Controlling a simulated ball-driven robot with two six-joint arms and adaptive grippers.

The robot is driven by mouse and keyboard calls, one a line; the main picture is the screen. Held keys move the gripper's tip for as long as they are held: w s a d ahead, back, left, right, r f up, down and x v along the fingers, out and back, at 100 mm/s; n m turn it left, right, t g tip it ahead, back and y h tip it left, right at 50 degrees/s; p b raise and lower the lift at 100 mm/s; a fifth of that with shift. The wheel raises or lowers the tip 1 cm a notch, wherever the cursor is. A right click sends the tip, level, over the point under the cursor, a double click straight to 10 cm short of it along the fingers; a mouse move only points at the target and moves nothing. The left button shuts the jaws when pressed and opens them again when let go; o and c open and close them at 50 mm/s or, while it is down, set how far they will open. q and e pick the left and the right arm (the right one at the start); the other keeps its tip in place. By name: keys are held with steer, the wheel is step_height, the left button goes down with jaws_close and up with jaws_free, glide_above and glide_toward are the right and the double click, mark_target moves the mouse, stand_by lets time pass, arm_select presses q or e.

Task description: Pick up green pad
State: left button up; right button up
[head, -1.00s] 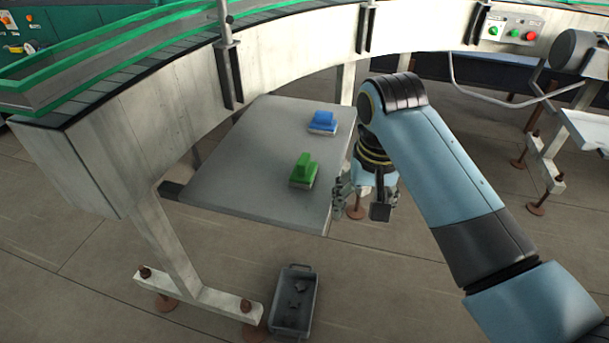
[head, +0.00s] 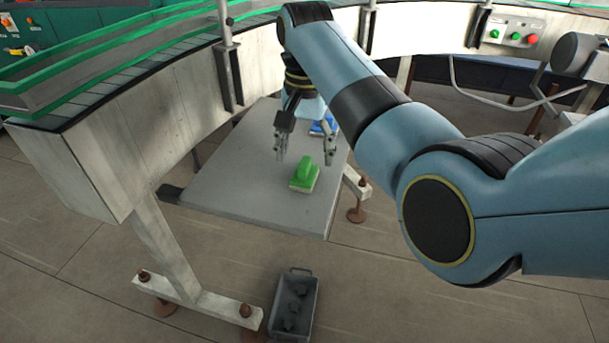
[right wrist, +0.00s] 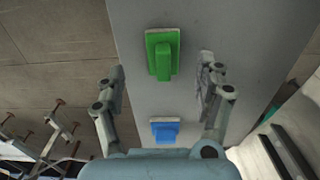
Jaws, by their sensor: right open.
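The green pad (head: 304,175) lies on a grey table, its raised handle facing up. It also shows in the right wrist view (right wrist: 162,52), ahead of the fingers and roughly centred between them. My right gripper (head: 304,158) is open and empty above the table, near the green pad and apart from it. My left gripper is out of view.
The grey table (head: 235,180) is bare left of the pads. A conveyor with a pale side wall (head: 150,130) and green rails curves behind it. A grey bin (head: 293,305) with dark pieces stands on the floor in front. A button box (head: 513,31) is at the back right.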

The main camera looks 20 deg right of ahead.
mark_target(305, 162)
steer(key=f, duration=0.4)
steer(key=f+b, duration=0.1)
steer(key=shift+w+f, duration=0.4)
steer(key=c, duration=1.4)
steer(key=shift+o, duration=0.2)
steer(key=shift+r, duration=0.65)
step_height(305, 162, up, 3)
steer(key=shift+r+p, duration=0.1)
steer(key=shift+p, duration=0.3)
steer(key=s+d+r+p, duration=0.2)
steer(key=s+d+r, duration=0.4)
steer(key=s+d, duration=0.2)
steer(key=shift+s+r+p, duration=0.3)
steer(key=shift+p, duration=0.05)
